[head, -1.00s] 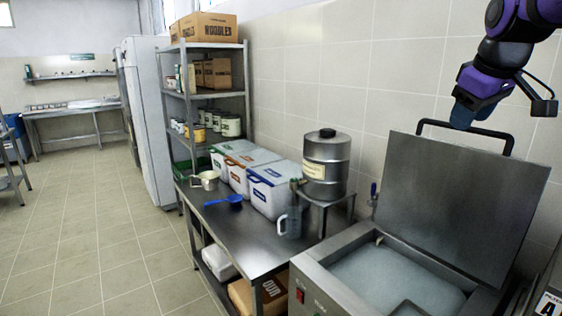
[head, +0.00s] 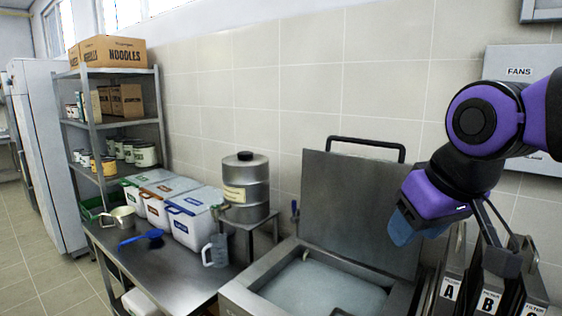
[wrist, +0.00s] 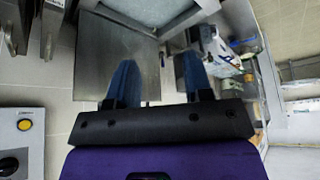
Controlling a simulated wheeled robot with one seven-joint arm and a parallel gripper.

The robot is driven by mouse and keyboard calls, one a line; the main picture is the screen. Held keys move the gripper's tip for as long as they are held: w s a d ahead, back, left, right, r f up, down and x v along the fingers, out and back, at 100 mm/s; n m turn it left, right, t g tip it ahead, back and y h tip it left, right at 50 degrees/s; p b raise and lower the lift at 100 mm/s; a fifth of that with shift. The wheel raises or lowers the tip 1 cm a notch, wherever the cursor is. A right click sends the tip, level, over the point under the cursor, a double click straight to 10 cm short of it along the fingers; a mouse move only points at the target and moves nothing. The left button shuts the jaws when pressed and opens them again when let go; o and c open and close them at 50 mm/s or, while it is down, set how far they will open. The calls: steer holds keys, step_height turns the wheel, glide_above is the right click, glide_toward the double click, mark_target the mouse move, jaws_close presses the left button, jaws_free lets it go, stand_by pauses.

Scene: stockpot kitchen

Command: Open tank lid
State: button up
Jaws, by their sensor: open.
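The tank (head: 238,297) is a steel basin at the bottom right of the head view, with pale liquid inside. Its flat grey lid (head: 345,205) stands raised, close to upright, behind the opening. A black bar handle (head: 366,142) is on the lid's top edge. My gripper (head: 404,228), with blue fingers, is at the lid's right side and overlaps its edge in the picture. In the wrist view my open gripper (wrist: 158,78) has nothing between its fingers. The lid (wrist: 115,60) shows beyond them, with part of the basin above it; I cannot tell whether they touch.
Labelled filter holders (head: 450,290) stand right of the tank. Tiled wall is behind; open floor lies left.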

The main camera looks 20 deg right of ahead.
steer(key=w+d+r+n+g+h, duration=0.1)
steer(key=w+d+r, duration=0.1)
steer(key=w+r, duration=0.5)
steer(key=w+d+r+n, duration=0.2)
steer(key=w+r, duration=0.2)
steer(key=w, duration=0.6)
steer(key=w+d+r+n+g+h, duration=0.1)
steer(key=w+d+r, duration=0.3)
steer(key=w, duration=0.5)
steer(key=w+d+f+n+g, duration=0.2)
steer(key=w+d+n, duration=0.1)
steer(key=w+d, duration=1.55)
steer(key=shift+y, duration=0.3)
steer(key=f, duration=0.3)
steer(key=w+f, duration=0.1)
steer(key=f, duration=0.3)
steer(key=w+f, duration=0.1)
steer(key=f, duration=0.2)
steer(key=shift+w+a+f, duration=0.2)
steer(key=shift+w+a, duration=0.05)
steer(key=shift+a, duration=0.05)
jaws_close()
steer(key=shift+a, duration=0.1)
